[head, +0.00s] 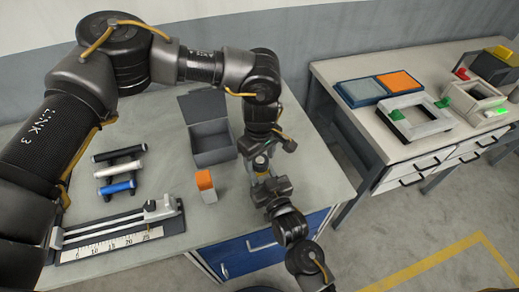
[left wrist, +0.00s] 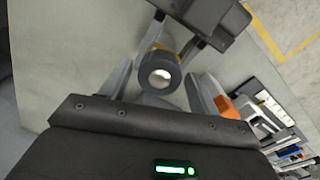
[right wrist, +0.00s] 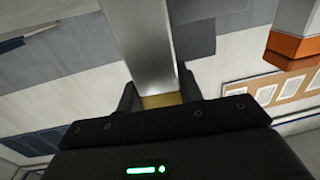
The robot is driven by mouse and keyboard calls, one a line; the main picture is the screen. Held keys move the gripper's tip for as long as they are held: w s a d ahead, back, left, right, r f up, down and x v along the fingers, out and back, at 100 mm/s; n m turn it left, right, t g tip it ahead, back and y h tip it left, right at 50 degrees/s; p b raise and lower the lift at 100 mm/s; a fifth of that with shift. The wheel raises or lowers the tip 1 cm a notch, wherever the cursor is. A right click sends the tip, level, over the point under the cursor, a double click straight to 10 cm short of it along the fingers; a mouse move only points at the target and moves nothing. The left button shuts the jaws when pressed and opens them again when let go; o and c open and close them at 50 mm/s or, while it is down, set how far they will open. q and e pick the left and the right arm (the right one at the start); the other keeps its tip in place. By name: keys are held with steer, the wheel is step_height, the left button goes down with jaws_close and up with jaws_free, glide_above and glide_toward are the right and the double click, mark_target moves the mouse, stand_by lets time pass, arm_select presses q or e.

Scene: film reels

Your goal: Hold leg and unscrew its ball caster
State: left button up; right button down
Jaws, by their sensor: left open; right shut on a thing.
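My right gripper (right wrist: 160,98) is shut on the leg, a plain metallic shaft (right wrist: 142,45) with a brass-coloured band low between the fingers. The ball caster (left wrist: 160,72), a dark round housing with a shiny ball, faces the left wrist camera. My left gripper (left wrist: 163,85) is open, with its fingers on either side of the caster; a gap shows beside the housing. In the left wrist view my right gripper is just beyond the caster. In the head view my left gripper (head: 261,172) points down above the table's right part, and the grippers largely hide the leg.
An open grey box (head: 213,157) stands behind and left of the grippers. An orange-and-white block (head: 206,187) stands close on the left. A ruler gauge (head: 120,232) and a rack of black, white and blue rods (head: 118,171) lie further left. A second table (head: 350,75) holds trays.

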arm_select(q)
steer(key=shift+f, duration=0.3)
